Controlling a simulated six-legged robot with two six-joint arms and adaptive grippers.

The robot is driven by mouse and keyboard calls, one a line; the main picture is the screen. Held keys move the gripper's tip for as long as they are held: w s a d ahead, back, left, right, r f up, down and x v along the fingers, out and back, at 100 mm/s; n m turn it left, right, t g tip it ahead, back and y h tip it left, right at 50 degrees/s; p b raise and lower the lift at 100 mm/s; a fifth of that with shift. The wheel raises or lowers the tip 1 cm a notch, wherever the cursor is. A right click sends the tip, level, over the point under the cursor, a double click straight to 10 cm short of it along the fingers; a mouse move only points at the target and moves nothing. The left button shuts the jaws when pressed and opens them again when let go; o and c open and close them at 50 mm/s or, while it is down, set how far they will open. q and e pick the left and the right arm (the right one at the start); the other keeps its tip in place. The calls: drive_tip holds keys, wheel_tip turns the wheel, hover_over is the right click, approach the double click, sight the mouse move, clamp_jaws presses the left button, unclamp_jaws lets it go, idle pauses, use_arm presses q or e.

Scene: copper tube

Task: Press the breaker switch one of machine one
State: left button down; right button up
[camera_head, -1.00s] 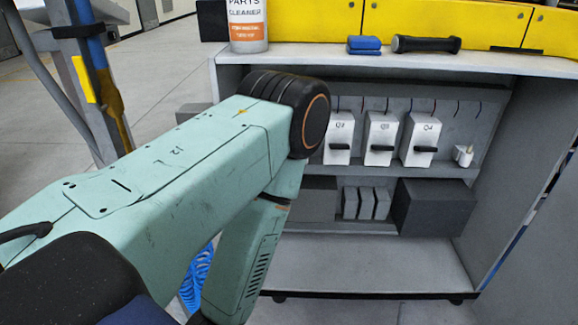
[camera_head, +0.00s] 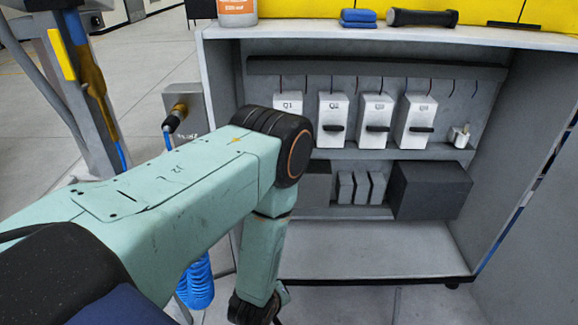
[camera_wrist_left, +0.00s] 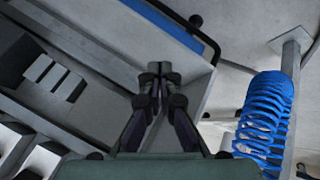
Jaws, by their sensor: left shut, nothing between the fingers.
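In the head view the cabinet holds a row of white breaker boxes. Q1 (camera_head: 288,104) is at the left, its lower part hidden behind my left arm. Q2 (camera_head: 332,112), Q3 (camera_head: 375,113) and the rightmost breaker (camera_head: 416,114) stand to its right, each with a black lever. In the left wrist view my left gripper (camera_wrist_left: 160,72) is shut and empty, over the lower part of the cabinet. White breaker boxes show at the lower left edge of that view (camera_wrist_left: 42,160). The left gripper's fingers are out of sight in the head view. My right gripper is not seen.
A grey box with a connector (camera_head: 178,112) stands left of the cabinet. A blue coiled hose (camera_head: 196,284) hangs below my arm and shows in the wrist view (camera_wrist_left: 264,112). A dark box (camera_head: 432,190) sits below the breakers. The cabinet's bottom shelf (camera_head: 375,250) is bare.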

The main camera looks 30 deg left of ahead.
use_arm(q)
drive_tip(key=w+a+r+n+t+y+b, duration=0.1)
drive_tip(key=w+a+n+t+y+b, duration=0.2)
drive_tip(key=w+n, duration=0.4)
drive_tip(key=w+a+r+n+t, duration=0.1)
drive_tip(key=w+a+n+t, duration=0.2)
drive_tip(key=w+n+t, duration=0.5)
drive_tip(key=w+a+r+n+t+y+b, duration=0.3)
drive_tip(key=r+n+y, duration=0.5)
drive_tip(key=r+n, duration=0.3)
drive_tip(key=w+a+n+b, duration=0.1)
drive_tip(key=w+n, duration=0.1)
drive_tip(key=n, duration=0.2)
drive_tip(key=shift+w+a+y, duration=0.15)
drive_tip(key=shift+a+y, duration=0.2)
drive_tip(key=shift+y, duration=0.05)
drive_tip(key=w+a+r+b, duration=0.2)
drive_tip(key=w+r, duration=0.3)
drive_tip(key=r, duration=0.4)
drive_tip(key=shift+a+r, duration=0.4)
drive_tip(key=shift+a, duration=0.15)
